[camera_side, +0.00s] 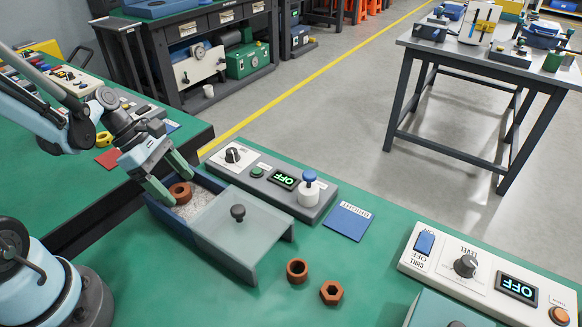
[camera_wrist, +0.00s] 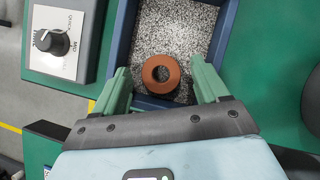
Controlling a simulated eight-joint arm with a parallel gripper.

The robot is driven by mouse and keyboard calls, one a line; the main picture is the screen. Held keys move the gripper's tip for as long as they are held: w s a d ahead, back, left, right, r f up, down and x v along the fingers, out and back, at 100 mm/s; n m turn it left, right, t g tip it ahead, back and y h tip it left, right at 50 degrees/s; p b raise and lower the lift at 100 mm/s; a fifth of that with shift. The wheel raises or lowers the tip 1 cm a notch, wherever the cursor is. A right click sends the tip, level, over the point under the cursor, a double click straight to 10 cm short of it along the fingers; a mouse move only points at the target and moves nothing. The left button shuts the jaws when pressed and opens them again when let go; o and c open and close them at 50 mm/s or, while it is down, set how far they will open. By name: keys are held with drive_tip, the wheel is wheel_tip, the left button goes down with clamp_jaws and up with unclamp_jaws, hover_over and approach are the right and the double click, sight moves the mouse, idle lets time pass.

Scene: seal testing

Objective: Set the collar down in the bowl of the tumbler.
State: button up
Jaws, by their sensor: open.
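A round reddish-brown collar (camera_side: 180,192) sits in the bowl of the tumbler, on the grey speckled grains. In the wrist view the collar (camera_wrist: 161,74) shows its hole facing the camera. The tumbler is a blue open-topped box (camera_side: 168,218), with a translucent lid (camera_side: 240,232) with a black knob over its right part. My gripper (camera_side: 184,189) reaches into the open end with its green fingers apart. In the wrist view the fingers (camera_wrist: 160,70) stand on either side of the collar, with a gap at each side.
A round brown ring (camera_side: 297,270) and a brown hex nut (camera_side: 331,292) lie on the green table in front of the lid. A blue card (camera_side: 347,221) and a white control box (camera_side: 485,275) lie to the right.

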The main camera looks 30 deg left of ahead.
drive_tip(key=shift+r, duration=0.35)
drive_tip(key=v, duration=1.2)
drive_tip(key=m+t+y, duration=0.5)
drive_tip(key=m+y, duration=0.1)
drive_tip(key=m, duration=1.7)
hover_over(193, 205)
drive_tip(key=shift+f, duration=0.35)
